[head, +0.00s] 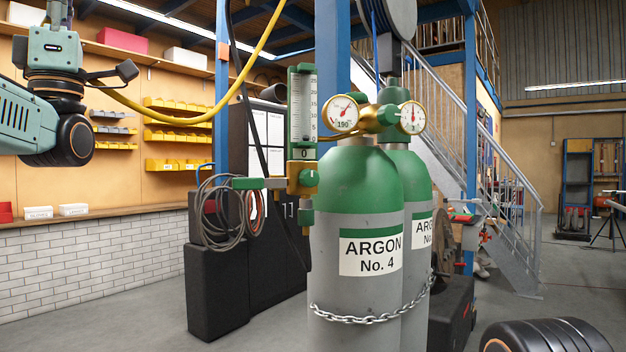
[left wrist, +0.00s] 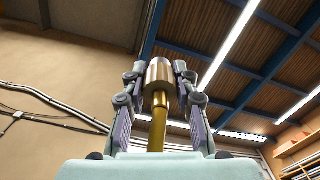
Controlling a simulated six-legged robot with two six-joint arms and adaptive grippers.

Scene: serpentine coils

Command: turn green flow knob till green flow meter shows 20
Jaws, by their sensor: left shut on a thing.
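The green flow meter (head: 301,105) stands upright left of the front argon cylinder's gauge, with a clear tube, a scale and a box reading 0. A small green knob (head: 311,178) sits on the brass block below it. A green piece (head: 247,183) sticks out left of that block, and I cannot tell for sure which is the flow knob. In the left wrist view my left gripper (left wrist: 158,75) points up, shut on a brass cylinder (left wrist: 159,72) with a yellow stem. In the head view its wrist is far left of the meter. My right gripper is not in view.
A front argon cylinder (head: 370,290) and another close behind it are chained, with pressure gauges (head: 341,113) on top. A yellow hose (head: 190,121) hangs between my left arm and the meter. Coiled hoses (head: 222,215) hang left of the block. Stairs (head: 500,190) rise behind.

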